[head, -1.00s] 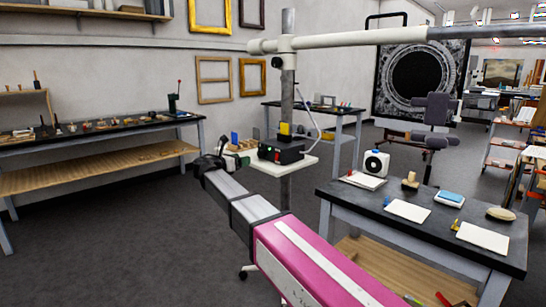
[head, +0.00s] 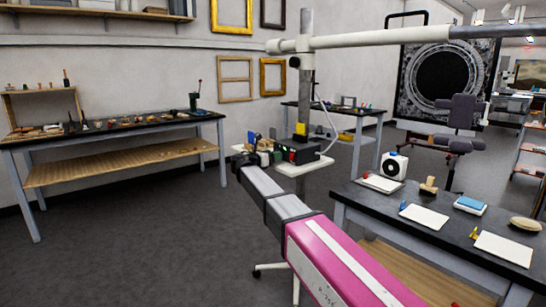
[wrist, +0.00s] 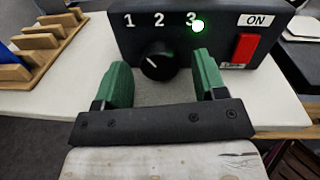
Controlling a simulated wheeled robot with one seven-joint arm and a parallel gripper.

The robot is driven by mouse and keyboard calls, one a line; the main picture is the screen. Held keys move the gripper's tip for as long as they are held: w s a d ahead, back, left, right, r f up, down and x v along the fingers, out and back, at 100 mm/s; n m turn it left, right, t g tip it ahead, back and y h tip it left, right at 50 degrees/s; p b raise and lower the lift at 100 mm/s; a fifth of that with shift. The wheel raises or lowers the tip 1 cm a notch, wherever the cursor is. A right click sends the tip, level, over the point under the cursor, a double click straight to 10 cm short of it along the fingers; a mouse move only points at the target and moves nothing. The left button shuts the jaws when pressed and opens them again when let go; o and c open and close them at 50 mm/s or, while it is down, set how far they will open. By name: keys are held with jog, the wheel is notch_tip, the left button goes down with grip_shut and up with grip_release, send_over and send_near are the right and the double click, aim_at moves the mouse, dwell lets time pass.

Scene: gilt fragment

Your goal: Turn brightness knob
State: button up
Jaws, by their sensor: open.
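The brightness knob (wrist: 157,60) is a round black dial with a white pointer mark, on the front of a black control box (wrist: 225,50). The numbers 1, 2 and 3 stand above it, and a green light (wrist: 198,26) glows at 3. My gripper (wrist: 163,75) is open, with one green finger on each side of the knob in the wrist view. I cannot tell if either finger touches it. In the head view the box (head: 303,152) sits on a small white stand, and my gripper (head: 262,152) is close at its left, partly hiding it.
A red switch (wrist: 244,47) marked ON is right of the knob. A wooden rack (wrist: 45,42) stands left of the box on the white stand top (wrist: 60,95). A dark-topped workbench (head: 345,190) is at the right, and a grey pole (head: 306,70) rises behind the box.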

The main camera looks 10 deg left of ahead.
jog(key=shift+w+d, duration=0.15)
jog(key=c, duration=0.9)
jog(key=shift+m, duration=1.6)
jog(key=o, duration=0.9)
